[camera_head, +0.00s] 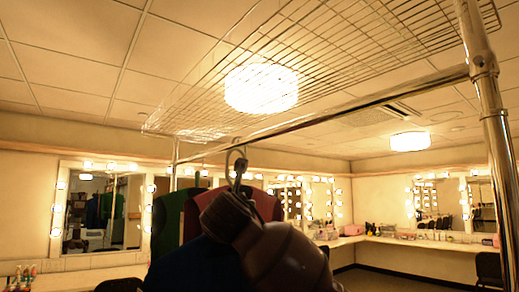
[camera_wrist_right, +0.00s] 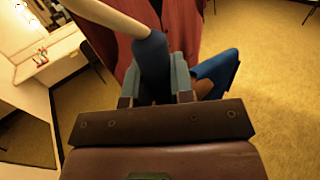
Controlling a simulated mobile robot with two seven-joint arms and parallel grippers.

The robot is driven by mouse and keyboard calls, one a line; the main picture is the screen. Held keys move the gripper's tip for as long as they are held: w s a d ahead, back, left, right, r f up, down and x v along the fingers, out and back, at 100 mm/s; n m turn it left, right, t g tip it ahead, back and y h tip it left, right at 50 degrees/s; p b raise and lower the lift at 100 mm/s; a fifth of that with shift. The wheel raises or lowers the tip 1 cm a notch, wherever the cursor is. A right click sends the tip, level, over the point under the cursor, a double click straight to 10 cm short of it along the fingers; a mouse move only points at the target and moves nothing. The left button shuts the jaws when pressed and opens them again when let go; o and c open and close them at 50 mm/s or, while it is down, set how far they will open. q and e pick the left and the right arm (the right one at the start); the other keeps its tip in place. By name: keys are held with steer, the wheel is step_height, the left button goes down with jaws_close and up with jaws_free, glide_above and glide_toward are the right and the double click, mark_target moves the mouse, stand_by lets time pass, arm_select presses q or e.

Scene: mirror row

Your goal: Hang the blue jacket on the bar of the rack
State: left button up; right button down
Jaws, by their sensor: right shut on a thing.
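The rack's metal bar (camera_head: 340,110) runs from the right post toward the back left. The blue jacket (camera_head: 190,267) hangs low in the head view, partly hidden behind my right arm. A metal hanger hook (camera_head: 237,164) rises above my right gripper (camera_head: 229,205), its top close to the bar in the picture. I cannot tell whether it is over the bar or touching it. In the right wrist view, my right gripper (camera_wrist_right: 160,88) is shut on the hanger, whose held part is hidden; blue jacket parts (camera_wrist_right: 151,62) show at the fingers. My left gripper is out of view.
A red garment (camera_head: 268,205) and a green garment (camera_head: 172,215) hang behind the blue jacket; red also fills the wrist view's middle. A wire shelf (camera_head: 330,45) lies above the bar. The rack's post (camera_head: 497,130) stands right. Lit mirrors and counters line the walls.

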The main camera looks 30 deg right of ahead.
steer(key=s+d+r+m+g+h+p, duration=0.1)
steer(key=s+r, duration=0.2)
steer(key=r, duration=0.5)
steer(key=s+d+r+m+h, duration=0.1)
steer(key=s+d+r, duration=0.15)
steer(key=r, duration=0.45)
arm_select(q)
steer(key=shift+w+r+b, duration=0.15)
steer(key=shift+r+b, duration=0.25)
steer(key=shift+b, duration=0.25)
arm_select(e)
steer(key=d+f, duration=0.1)
steer(key=d, duration=0.6)
steer(key=d+f, duration=0.2)
steer(key=d, duration=0.6)
steer(key=shift+w+d+f, duration=0.15)
steer(key=shift+w+f, duration=0.1)
steer(key=shift+w, duration=0.1)
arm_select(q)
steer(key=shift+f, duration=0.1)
arm_select(e)
steer(key=shift+c, duration=1.4)
jaws_free()
steer(key=shift+f, duration=0.1)
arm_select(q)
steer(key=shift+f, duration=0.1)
